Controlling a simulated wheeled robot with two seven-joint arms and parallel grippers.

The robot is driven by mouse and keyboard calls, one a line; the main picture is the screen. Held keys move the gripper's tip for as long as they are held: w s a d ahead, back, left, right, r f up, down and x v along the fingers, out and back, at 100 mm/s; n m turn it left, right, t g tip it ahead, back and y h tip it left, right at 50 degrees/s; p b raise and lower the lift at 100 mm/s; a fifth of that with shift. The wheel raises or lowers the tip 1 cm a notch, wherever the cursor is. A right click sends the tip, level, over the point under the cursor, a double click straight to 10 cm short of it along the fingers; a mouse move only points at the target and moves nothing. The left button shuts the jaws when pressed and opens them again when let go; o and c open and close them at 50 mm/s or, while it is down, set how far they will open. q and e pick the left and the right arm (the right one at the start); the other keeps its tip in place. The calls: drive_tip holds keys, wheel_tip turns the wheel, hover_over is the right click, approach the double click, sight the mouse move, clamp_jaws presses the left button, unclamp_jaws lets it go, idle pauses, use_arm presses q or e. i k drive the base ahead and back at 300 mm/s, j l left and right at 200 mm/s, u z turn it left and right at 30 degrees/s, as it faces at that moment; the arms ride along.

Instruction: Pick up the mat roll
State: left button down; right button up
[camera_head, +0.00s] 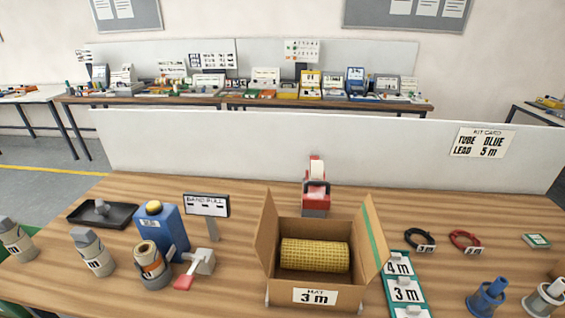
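The mat roll (315,256) is a yellow textured cylinder lying on its side in an open cardboard box (282,292) on the wooden table. Neither of my grippers is in view.
A red dispenser (316,190) stands behind the box. A blue container (162,228), a roll in a grey holder (152,264) and a red-and-grey tool (197,266) stand to the left. A green strip with length labels (405,291) lies close on the right.

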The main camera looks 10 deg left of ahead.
sight(149, 261)
drive_tip(key=u, duration=1.4)
